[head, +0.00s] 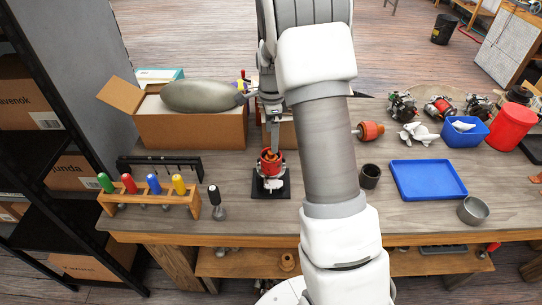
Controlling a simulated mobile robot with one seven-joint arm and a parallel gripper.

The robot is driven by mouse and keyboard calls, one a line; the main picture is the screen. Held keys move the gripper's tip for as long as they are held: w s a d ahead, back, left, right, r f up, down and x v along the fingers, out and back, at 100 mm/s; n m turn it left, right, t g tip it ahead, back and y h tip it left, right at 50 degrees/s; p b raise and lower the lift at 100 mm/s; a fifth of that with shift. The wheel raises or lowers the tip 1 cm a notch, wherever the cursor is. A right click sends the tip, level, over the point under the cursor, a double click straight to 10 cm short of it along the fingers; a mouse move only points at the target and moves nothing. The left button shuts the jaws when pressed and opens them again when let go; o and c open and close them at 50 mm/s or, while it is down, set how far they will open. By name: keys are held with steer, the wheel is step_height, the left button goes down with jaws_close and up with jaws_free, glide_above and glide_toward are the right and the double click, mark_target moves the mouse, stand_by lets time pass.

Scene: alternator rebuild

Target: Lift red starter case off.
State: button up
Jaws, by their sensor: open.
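The red starter case (265,166) sits on a small black stand (260,187) with white and grey parts, near the middle of the wooden bench. My gripper (271,140) is directly above it, pointing down, with its fingers at the top of the case. It is open. Whether the fingers touch the case is too small to tell. Part of the case is hidden by the gripper.
A cardboard box (190,128) stands behind on the left. A rack of coloured screwdrivers (150,200) is at left. A blue tray (428,180), dark cup (370,176), metal bowl (473,210) and red bucket (510,127) are at right. The bench front is mostly clear.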

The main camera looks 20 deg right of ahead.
mark_target(271, 155)
step_height(271, 155, down, 11)
steer(key=shift+r, duration=0.1)
steer(key=shift+c, duration=0.2)
jaws_close()
stand_by(0.6)
steer(key=shift+w+r, duration=0.1)
steer(key=shift+r, duration=0.25)
stand_by(0.8)
steer(key=shift+r+p, duration=0.4)
steer(key=shift+r, duration=0.1)
steer(key=shift+r, duration=0.15)
steer(key=shift+r+p, duration=0.75)
steer(key=shift+r, duration=0.4)
